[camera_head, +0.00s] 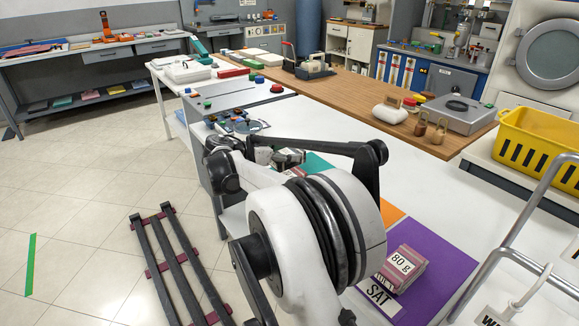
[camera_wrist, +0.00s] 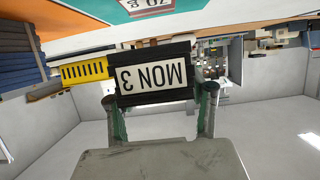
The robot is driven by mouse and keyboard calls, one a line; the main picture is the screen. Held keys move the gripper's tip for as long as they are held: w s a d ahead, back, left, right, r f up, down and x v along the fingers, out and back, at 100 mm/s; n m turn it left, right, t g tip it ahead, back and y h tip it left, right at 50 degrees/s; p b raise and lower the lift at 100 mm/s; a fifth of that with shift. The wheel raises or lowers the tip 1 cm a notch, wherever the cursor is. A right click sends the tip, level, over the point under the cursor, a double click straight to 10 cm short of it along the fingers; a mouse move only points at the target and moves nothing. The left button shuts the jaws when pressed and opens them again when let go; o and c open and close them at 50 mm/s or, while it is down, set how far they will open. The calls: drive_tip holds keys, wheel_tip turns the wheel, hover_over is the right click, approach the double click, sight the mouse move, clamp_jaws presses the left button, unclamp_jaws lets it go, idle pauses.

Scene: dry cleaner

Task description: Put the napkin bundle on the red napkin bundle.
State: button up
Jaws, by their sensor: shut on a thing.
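My gripper shows in the wrist view (camera_wrist: 160,105), with its two fingers on either side of a dark napkin bundle (camera_wrist: 113,87). The bundle carries a white label reading "MON 3", upside down in this view. My gripper is shut on it. A red-edged bundle with a white label, apparently "70 g", is partly cut off at the top of the wrist view (camera_wrist: 148,7), on a teal area (camera_wrist: 80,15). In the head view, my arm covers much of my gripper (camera_head: 285,158). A mauve-red bundle labelled "80 g" (camera_head: 412,279) lies on a purple area (camera_head: 449,264).
An orange area (camera_head: 391,212) lies beside the purple one on the white counter. A "SAT" card (camera_head: 379,297) lies by the 80 g bundle. A yellow basket (camera_head: 540,140) and a metal rail (camera_head: 510,244) stand at right. A wooden counter (camera_head: 350,88) with several items lies beyond.

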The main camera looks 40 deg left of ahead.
drive_tip(key=shift+w+d+f, duration=0.1)
drive_tip(key=shift+w+f, duration=0.25)
drive_tip(key=shift+w, duration=0.15)
drive_tip(key=shift+f+b, duration=0.4)
drive_tip(key=shift+f, duration=1.55)
drive_tip(key=shift+f, duration=0.1)
drive_tip(key=o, duration=1.2)
drive_tip(key=shift+r, duration=0.2)
drive_tip(key=p+v, duration=0.1)
drive_tip(key=v, duration=1.1)
